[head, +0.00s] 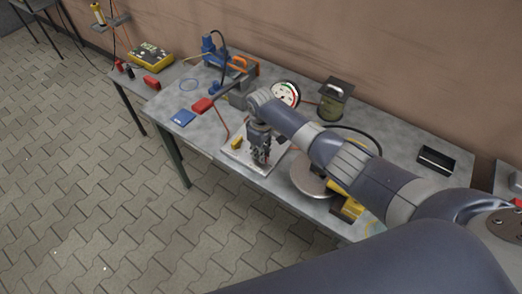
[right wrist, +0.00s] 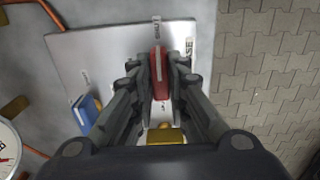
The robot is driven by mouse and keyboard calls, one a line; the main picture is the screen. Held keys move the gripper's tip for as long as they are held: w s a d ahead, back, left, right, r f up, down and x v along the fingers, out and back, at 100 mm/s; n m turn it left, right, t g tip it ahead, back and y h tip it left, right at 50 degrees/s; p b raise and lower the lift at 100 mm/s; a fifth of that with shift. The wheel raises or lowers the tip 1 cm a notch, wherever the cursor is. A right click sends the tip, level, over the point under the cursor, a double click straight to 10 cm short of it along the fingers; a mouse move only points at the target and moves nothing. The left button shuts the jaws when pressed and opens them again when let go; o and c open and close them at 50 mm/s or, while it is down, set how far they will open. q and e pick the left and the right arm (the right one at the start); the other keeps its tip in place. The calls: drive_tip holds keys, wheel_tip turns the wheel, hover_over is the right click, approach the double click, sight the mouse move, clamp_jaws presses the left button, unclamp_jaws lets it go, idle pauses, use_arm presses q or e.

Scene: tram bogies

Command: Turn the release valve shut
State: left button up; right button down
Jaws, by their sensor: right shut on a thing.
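My right gripper (head: 261,158) reaches down over a pale plate (head: 279,154) on the workbench. In the right wrist view, its two fingers (right wrist: 160,80) are shut around a red lever handle (right wrist: 159,84), the valve handle. The lever has a white stripe and points up the picture, toward a small printed label (right wrist: 157,32). Another label (right wrist: 190,48) at the right ends in "SE". Brass fittings (right wrist: 165,136) show below the lever. A blue part (right wrist: 88,113) stands at the plate's left. The lever is hidden by the gripper in the head view. My left gripper is out of view.
A dial gauge (head: 285,94) stands behind the plate. A green canister (head: 334,100), a blue pump (head: 213,48) and an open black box (head: 436,161) are also on the bench.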

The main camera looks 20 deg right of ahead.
idle(0.4)
drive_tip(key=c, duration=1.6)
unclamp_jaws()
drive_tip(key=shift+o, duration=0.2)
drive_tip(key=shift+r, duration=0.1)
wheel_tip(320, 180, up, 12)
